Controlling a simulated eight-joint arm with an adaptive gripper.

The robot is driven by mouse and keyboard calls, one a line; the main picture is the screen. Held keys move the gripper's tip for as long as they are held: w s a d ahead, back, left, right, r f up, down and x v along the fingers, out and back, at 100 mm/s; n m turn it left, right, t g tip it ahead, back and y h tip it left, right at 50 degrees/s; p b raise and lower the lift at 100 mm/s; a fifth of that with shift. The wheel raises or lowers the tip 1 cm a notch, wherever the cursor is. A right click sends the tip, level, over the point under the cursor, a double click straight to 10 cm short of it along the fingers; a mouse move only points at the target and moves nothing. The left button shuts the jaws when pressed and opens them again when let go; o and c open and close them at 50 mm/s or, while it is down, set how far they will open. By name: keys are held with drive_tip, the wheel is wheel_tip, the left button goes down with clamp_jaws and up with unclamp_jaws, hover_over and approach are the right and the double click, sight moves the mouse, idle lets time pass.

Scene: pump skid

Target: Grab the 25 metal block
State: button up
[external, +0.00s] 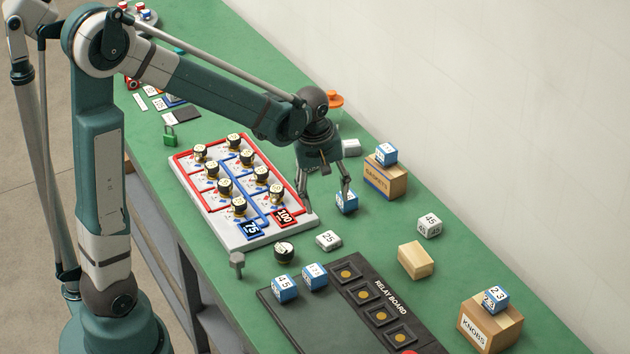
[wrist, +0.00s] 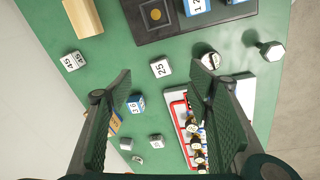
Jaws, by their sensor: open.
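The 25 metal block (external: 328,240) is a small silver-grey cube marked 25. It lies on the green table between the white valve board and the relay board. In the wrist view the 25 block (wrist: 160,67) shows just beyond the fingertips, centred between them. My gripper (external: 326,192) is open and empty, pointing down above the table, a little behind the block in the external view. In the wrist view its two fingers (wrist: 160,82) stand wide apart. Nothing hides the block.
A blue block (external: 347,204) lies close to my right fingertip. The valve board (external: 240,236) is to the left, a black-topped knob (external: 284,252) beside the 25 block. The relay board (external: 300,312) is in front. A 45 metal block (external: 430,226) and a wooden block (external: 416,259) are to the right.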

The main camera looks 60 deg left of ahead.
sight(329, 238)
drive_tip(key=w+a+f+n, duration=0.1)
drive_tip(key=a+f, duration=0.1)
drive_tip(key=f, duration=0.2)
drive_tip(key=w+a+f+n+g+b, duration=0.1)
drive_tip(key=w+a+f+n, duration=0.1)
drive_tip(key=f, duration=0.2)
drive_tip(key=w+a+f+n, duration=0.1)
drive_tip(key=f, duration=0.4)
drive_tip(key=shift+w+a+n+g+b, duration=0.35)
drive_tip(key=shift+a+n+g+b, duration=0.05)
drive_tip(key=shift+f, duration=0.15)
drive_tip(key=shift+f, duration=1.2)
drive_tip(key=shift+a+f+b, duration=0.15)
drive_tip(key=shift+f+b, duration=0.3)
drive_tip(key=shift+f, duration=2.1)
drive_tip(key=c, duration=1.1)
drive_tip(key=shift+o, duration=0.2)
drive_tip(key=shift+r, duration=0.1)
wheel_tip(329, 238, up, 10)
drive_tip(key=p, duration=0.1)
